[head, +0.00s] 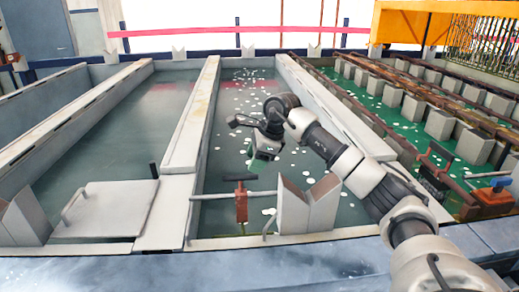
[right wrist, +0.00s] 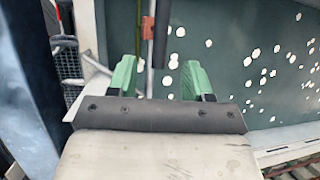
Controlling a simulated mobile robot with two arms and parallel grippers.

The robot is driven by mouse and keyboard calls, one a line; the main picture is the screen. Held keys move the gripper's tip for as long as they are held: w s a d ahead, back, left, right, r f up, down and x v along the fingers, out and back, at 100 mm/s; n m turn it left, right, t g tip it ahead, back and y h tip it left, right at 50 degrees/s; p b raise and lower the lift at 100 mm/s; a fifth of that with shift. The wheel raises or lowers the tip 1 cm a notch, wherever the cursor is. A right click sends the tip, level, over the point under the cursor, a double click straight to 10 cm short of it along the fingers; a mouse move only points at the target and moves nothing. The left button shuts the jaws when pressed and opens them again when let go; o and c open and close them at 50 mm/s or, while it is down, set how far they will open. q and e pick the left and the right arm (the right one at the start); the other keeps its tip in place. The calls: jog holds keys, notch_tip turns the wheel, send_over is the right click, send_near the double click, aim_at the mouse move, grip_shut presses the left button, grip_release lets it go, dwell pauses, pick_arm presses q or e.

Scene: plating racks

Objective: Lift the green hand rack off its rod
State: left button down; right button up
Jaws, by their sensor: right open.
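My right gripper (head: 262,150) is open and empty above the middle tank, beyond a red hand rack (head: 241,203) on a pale rod (head: 215,196). In the right wrist view my green fingers (right wrist: 157,82) stand apart, with part of the rod (right wrist: 150,78) showing between them. An orange-red part (right wrist: 148,27) and a dark bar (right wrist: 162,35) show ahead. No rack is clearly green; one with a dark greenish body (head: 432,182) and red handle hangs over the right tank. My left gripper is out of view.
A grey angled block (head: 308,205) stands right of the red rack. Pale tank walls (head: 192,130) run lengthwise. White spots dot the middle tank's water (head: 225,160).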

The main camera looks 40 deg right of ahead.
aim_at(245, 175)
jog(key=p+x, duration=0.1)
jog(key=x, duration=0.6)
jog(key=shift+w+a+f, duration=0.1)
jog(key=shift+f, duration=0.1)
grip_shut()
jog(key=c, duration=0.6)
grip_release()
grip_shut()
jog(key=shift+r, duration=0.2)
jog(key=shift+w+r, duration=0.1)
